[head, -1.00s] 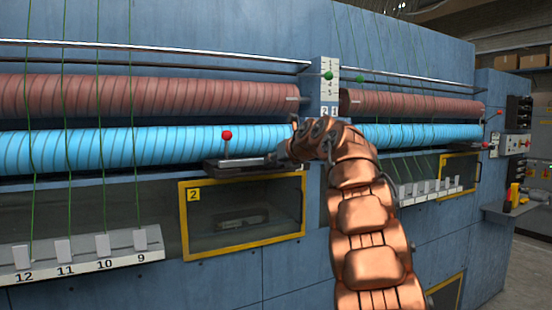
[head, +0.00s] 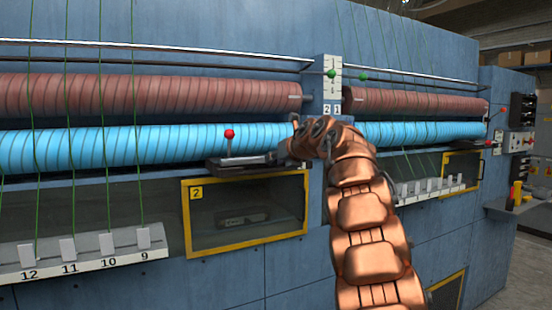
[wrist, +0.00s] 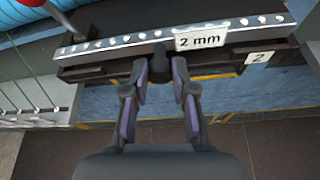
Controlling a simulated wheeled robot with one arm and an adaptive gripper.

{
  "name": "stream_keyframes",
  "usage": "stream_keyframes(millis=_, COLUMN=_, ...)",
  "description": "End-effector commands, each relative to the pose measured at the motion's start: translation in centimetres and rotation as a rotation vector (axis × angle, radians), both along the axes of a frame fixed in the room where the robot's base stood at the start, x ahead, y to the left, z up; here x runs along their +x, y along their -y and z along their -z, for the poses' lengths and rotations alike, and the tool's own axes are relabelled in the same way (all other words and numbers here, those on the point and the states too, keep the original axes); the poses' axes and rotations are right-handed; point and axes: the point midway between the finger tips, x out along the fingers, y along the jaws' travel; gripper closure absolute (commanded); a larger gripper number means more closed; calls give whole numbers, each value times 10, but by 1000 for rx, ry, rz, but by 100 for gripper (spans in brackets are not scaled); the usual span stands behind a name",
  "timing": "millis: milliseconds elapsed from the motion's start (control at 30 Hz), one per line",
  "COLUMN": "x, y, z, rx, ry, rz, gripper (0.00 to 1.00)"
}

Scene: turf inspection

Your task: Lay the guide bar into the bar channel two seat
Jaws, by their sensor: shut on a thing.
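The guide bar (wrist: 120,41) is a pale metal strip with a row of small holes and a "2 mm" tag (wrist: 200,37). In the wrist view it runs along the dark bar channel (wrist: 225,58), which has a "2" label (wrist: 260,57). The two are roughly parallel. Whether the bar is fully down in the channel cannot be told. My gripper (wrist: 160,82) is shut on a dark grip at the bar's near side. In the head view my gripper (head: 284,154) is at the right end of the dark channel ledge (head: 225,163), and the bar is hard to make out.
A red-knobbed lever (head: 229,134) stands at the ledge. Blue (head: 60,148) and dark red (head: 200,95) rollers run behind. Below is a yellow-framed window (head: 245,213) marked 2. Green yarns hang at left, above a numbered strip (head: 90,255).

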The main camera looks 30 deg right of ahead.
Motion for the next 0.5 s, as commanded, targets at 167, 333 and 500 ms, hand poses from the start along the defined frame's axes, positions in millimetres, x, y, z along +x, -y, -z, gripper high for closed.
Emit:
stream_keyframes(millis=167, x=0, y=0, z=1, rx=-1, ry=1, rz=0, gripper=100)
stream_keyframes(millis=333, x=0, y=0, z=4, rx=-1, ry=1, rz=0, gripper=100)
stream_keyframes(millis=500, x=0, y=0, z=7, rx=-1, ry=1, rz=0, gripper=100)
